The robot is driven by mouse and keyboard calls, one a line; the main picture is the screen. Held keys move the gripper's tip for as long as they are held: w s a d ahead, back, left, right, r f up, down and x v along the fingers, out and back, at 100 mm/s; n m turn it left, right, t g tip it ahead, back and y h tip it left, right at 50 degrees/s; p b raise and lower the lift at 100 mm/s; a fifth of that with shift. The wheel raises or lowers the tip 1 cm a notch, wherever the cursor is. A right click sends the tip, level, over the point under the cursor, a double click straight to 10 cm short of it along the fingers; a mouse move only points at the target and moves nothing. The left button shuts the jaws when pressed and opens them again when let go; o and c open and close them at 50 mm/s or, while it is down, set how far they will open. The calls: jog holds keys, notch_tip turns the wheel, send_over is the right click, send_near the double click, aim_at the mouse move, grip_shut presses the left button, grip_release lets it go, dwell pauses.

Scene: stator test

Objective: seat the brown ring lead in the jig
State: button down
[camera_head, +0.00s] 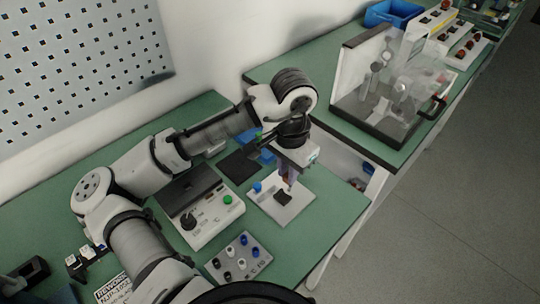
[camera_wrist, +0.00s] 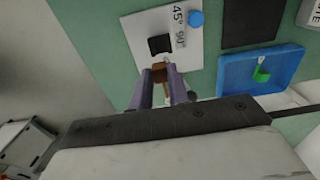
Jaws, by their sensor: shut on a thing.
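My gripper (camera_wrist: 161,76) is shut on the brown ring lead (camera_wrist: 159,71), whose brown part shows between the two purple fingertips in the wrist view. The jig is a white plate (camera_wrist: 138,27) marked 45° and 90°, with a black block (camera_wrist: 160,44) and a blue knob (camera_wrist: 196,18). The held lead is at the near edge of the black block in that view; I cannot tell whether they touch. In the head view my gripper (camera_head: 290,184) points down over the jig plate (camera_head: 295,208), close to its black block. The lead's ring end is not clear.
A blue tray (camera_wrist: 235,75) holding a green lead (camera_wrist: 262,73) and a dark mat (camera_wrist: 250,22) lie beside the jig. A control box (camera_head: 208,217) and a plate of coloured terminals (camera_head: 238,257) stand left of the jig. Bare green bench lies right of it.

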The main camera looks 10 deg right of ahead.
jog(key=shift+a+f, duration=0.1)
jog(key=shift+a, duration=0.15)
notch_tip(320, 180, down, 4)
jog(key=b, duration=0.4)
jog(key=shift+f+b, duration=0.2)
jog(key=shift+b, duration=0.15)
jog(key=shift+r+p, duration=0.35)
jog(key=shift+s+f, duration=0.1)
jog(key=shift+a+f, duration=0.1)
jog(key=shift+f, duration=0.05)
jog(key=shift+f, duration=0.85)
dwell(0.8)
jog(key=c, duration=1.3)
grip_release()
